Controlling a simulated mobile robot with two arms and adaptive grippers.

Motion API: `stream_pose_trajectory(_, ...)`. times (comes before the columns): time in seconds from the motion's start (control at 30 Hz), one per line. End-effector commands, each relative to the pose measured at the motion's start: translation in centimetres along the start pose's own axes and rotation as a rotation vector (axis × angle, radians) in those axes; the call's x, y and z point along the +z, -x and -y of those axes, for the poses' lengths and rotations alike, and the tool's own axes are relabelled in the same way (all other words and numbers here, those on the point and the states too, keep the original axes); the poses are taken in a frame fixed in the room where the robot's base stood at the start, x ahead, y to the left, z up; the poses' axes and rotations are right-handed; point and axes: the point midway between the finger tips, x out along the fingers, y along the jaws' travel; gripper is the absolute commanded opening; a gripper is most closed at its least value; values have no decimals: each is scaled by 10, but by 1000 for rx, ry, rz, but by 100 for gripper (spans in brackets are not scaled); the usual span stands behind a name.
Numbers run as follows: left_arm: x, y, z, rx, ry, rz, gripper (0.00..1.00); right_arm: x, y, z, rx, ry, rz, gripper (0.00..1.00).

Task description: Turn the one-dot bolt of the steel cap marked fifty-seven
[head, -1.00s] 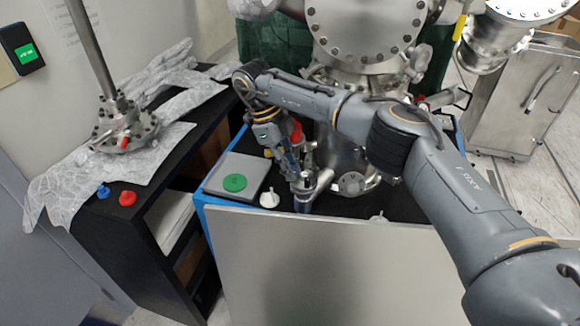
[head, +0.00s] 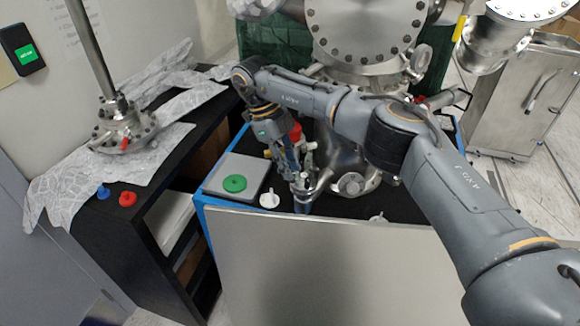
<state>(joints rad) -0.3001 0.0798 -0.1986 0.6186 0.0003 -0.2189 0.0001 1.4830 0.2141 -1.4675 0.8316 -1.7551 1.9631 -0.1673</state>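My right gripper (head: 299,174) points down at a small steel fitting (head: 303,187) near the front edge of the black bench top. Its fingers are at or just above the fitting's top; I cannot tell whether they touch it, or whether they are open or shut. A round steel cap (head: 351,184) with bolts sits just to the right, low on the steel chamber. No number fifty-seven and no dot marks are readable, so I cannot tell which part is the named cap or bolt. My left gripper is not in view.
The large steel chamber (head: 365,30) stands behind. A black shelf (head: 95,215) at left holds blue and red knobs (head: 127,198) and a flanged rod (head: 124,127).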

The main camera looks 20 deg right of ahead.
Motion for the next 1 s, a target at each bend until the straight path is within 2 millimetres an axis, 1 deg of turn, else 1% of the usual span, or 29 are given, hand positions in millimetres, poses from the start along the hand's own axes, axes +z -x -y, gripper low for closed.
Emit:
stream_pose_trajectory(0.03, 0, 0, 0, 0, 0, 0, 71, 1, 9, 0, -2, -1, 3, 23)
stream_pose_trajectory(0.2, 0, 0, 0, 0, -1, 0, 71, 1, 40, 0, -2, -3, 3, 23)
stream_pose_trajectory(0.3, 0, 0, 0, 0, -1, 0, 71, 1, 53, 0, -3, -2, 1, 23)
stream_pose_trajectory(0.43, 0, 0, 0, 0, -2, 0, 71, 0, 64, 0, -2, -1, 1, 23)
stream_pose_trajectory(0.57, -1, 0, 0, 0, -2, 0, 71, 0, 67, 0, 0, -1, 1, 23)
stream_pose_trajectory(0.83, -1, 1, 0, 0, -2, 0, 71, 0, 66, 0, 0, 5, 1, 23)
stream_pose_trajectory(0.93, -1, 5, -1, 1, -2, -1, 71, -1, 63, -1, 3, 55, 1, 23)
stream_pose_trajectory(1.0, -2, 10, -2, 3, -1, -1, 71, -2, 57, -1, 6, 135, 3, 23)
